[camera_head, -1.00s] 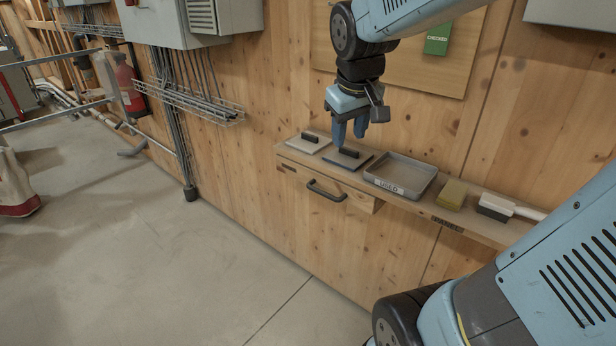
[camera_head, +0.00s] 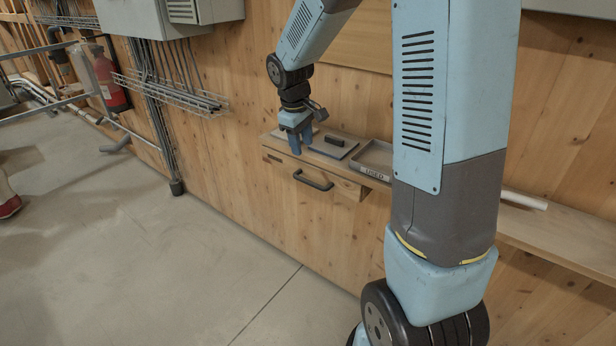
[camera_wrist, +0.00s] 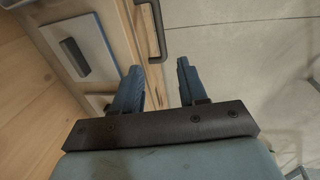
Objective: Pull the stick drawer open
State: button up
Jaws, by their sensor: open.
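The wooden drawer (camera_head: 337,183) sits under the left end of the wall shelf, and its dark bar handle (camera_head: 313,181) is on the front. The drawer looks closed. My gripper (camera_head: 300,148) is open and empty, pointing down above the shelf's left end, higher than the handle and slightly left of it. In the wrist view, the handle (camera_wrist: 151,30) lies beyond the fingertips, a little left of the middle between my two fingers (camera_wrist: 160,80). The fingers do not touch it.
On the shelf (camera_head: 530,233) are a plate with a black grip (camera_head: 334,145) and a grey tray labelled USED (camera_head: 373,160). My arm hides the shelf's middle. A wire cable tray (camera_head: 170,92) is on the wall at left. The floor in front is clear.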

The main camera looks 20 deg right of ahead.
aim_at(307, 181)
jog(key=f, duration=0.4)
jog(key=w+d+f, duration=0.1)
jog(key=f, duration=0.3)
jog(key=d+f, duration=0.1)
jog(key=f, duration=0.4)
jog(key=shift+w, duration=0.25)
jog(key=shift+c, duration=0.4)
grip_shut()
